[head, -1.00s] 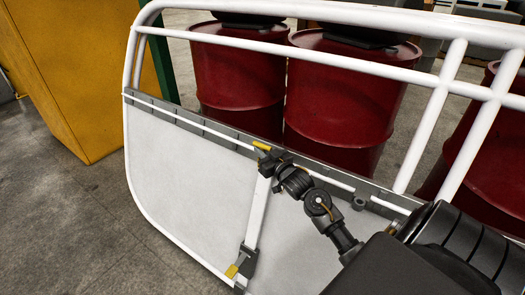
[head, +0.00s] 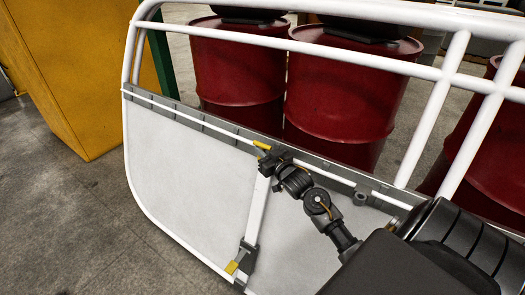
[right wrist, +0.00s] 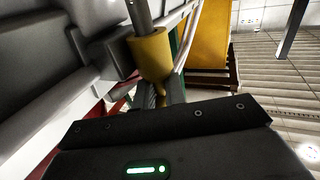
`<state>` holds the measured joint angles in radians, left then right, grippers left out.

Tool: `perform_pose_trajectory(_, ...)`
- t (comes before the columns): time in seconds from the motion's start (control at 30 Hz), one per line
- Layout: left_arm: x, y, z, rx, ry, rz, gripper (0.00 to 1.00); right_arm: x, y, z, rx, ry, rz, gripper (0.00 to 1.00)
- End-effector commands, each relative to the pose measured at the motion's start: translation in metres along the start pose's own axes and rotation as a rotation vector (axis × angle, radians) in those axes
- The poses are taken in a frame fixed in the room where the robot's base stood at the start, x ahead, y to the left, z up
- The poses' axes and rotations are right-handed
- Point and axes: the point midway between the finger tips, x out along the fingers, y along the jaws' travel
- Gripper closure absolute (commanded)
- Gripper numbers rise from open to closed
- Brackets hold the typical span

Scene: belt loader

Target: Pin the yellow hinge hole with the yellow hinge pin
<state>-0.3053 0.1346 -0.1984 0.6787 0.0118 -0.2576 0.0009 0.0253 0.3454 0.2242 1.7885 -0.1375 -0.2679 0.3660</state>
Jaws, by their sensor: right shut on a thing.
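My right gripper (head: 266,158) is shut on a yellow piece with a grey rod, which I take to be the yellow hinge pin (head: 262,145). In the right wrist view the yellow hinge pin (right wrist: 151,56) sits at the fingertips (right wrist: 161,92), its grey rod running up out of frame. The gripper is by the panel's upper grey rail, at the top of a white bar (head: 255,213). A second yellow piece (head: 232,267) sits by a grey bracket at the bar's lower end. I cannot tell which part is the yellow hinge hole or whether the rod is inside it. My left gripper is out of view.
A white tubular frame with a pale panel (head: 190,160) fills the middle. Red drums (head: 237,75) stand behind it. A yellow cabinet (head: 80,70) stands at the left. The grey floor (head: 60,220) at lower left is clear.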

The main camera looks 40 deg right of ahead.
Motion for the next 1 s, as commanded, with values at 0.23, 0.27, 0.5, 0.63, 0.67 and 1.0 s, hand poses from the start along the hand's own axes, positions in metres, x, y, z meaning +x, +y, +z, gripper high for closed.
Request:
perform_pose_trajectory(0.23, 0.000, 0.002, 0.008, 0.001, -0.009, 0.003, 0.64, -0.001, -0.001, 0.006, 0.001, -0.013, -0.002, 1.00)
perform_pose_trajectory(0.27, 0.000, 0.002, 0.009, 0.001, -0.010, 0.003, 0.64, -0.001, -0.001, 0.006, 0.001, -0.014, -0.002, 1.00)
perform_pose_trajectory(0.5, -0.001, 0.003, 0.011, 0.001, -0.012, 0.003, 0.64, -0.001, -0.002, 0.008, 0.001, -0.017, -0.004, 0.63)
perform_pose_trajectory(0.63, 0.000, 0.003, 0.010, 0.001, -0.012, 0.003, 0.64, -0.001, -0.002, 0.007, 0.001, -0.015, -0.003, 0.63)
perform_pose_trajectory(0.67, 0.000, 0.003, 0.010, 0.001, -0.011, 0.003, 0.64, -0.001, -0.002, 0.007, 0.001, -0.014, -0.003, 0.63)
perform_pose_trajectory(1.0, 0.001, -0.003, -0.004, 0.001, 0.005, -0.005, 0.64, -0.017, -0.001, 0.006, 0.000, -0.012, -0.002, 0.63)
